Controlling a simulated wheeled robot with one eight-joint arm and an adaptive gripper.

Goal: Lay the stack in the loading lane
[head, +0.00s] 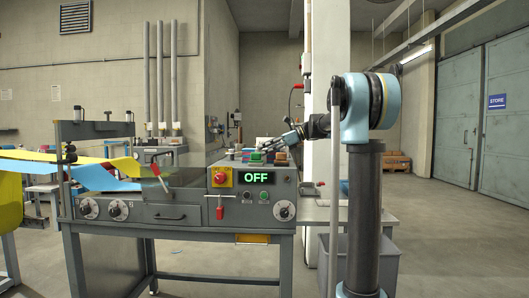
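My gripper (264,143) reaches left from the arm at the right, over the top of the grey wrapping machine (180,213). It is small and dark in this view, and I cannot tell whether its fingers are open or shut or hold anything. Small green and red parts (257,156) show just below it on the machine's top; I cannot tell whether it touches them. I cannot clearly make out a stack of cloths or the loading lane. The machine's raised front panel may hide them. Yellow film (108,163) and blue film (103,178) run into the machine's left end.
The machine's display (256,177) reads OFF, beside a red stop button on yellow (221,177). Vertical posts (160,80) rise behind the machine. A side table (322,203) carries a grey tray (310,188). A grey bin (390,255) stands beneath. Open floor lies at the right.

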